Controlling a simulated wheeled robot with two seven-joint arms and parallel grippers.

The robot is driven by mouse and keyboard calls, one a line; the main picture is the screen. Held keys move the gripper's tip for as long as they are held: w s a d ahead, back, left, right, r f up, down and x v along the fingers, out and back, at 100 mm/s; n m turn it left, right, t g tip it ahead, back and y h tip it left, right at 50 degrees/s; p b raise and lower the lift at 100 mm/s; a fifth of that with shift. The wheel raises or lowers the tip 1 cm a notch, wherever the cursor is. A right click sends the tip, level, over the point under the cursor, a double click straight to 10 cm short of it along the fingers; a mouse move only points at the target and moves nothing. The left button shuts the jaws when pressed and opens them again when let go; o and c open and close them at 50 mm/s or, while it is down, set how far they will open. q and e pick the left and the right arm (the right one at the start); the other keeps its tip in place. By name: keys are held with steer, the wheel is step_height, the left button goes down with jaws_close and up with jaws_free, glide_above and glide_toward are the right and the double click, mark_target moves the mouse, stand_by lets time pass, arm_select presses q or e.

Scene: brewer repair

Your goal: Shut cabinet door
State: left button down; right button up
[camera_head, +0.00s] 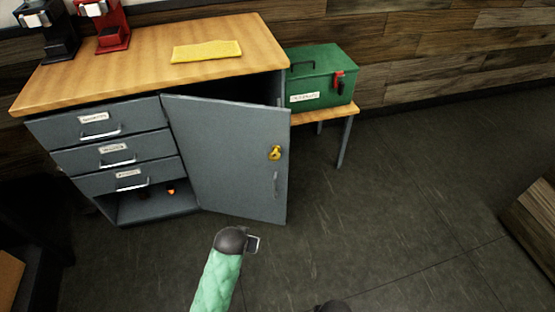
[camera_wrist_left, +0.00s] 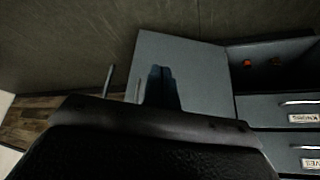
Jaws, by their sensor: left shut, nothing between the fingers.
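The grey cabinet door (camera_head: 225,150) stands ajar in the head view, its right edge swung out from the cabinet (camera_head: 103,101). A dark gap shows above it. Near its free edge are a yellow key-like piece (camera_head: 274,153) and a handle (camera_head: 276,183). My left gripper (camera_head: 254,244) is in front of and below the door, apart from it in the head view. In the left wrist view its dark fingers (camera_wrist_left: 163,86) are shut and empty, overlapping the door (camera_wrist_left: 195,72); contact cannot be told there.
A green case (camera_head: 322,78) sits on a low wooden table (camera_head: 335,112) right of the cabinet. A yellow cloth (camera_head: 206,51) and two brewers, black (camera_head: 55,35) and red (camera_head: 110,27), are on top.

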arm_select(q)
steer(key=w+d+r+t+b, duration=0.2)
steer(key=w+d+r+t, duration=0.15)
steer(key=w, duration=0.55)
steer(key=t+h, duration=0.3)
steer(key=t, duration=0.5)
glide_toward(280, 144)
arm_select(e)
steer(key=w+a+t+y, duration=0.2)
steer(key=w+a+t, duration=0.2)
steer(key=w+a, duration=0.2)
arm_select(q)
steer(key=p+x, duration=0.1)
steer(key=x, duration=0.4)
steer(key=shift+w+d, duration=0.1)
steer(key=shift+w, duration=0.1)
steer(key=shift+w+d, duration=0.15)
steer(key=shift+w, duration=0.55)
arm_select(e)
step_height(280, 144, up, 6)
steer(key=shift+s, duration=0.4)
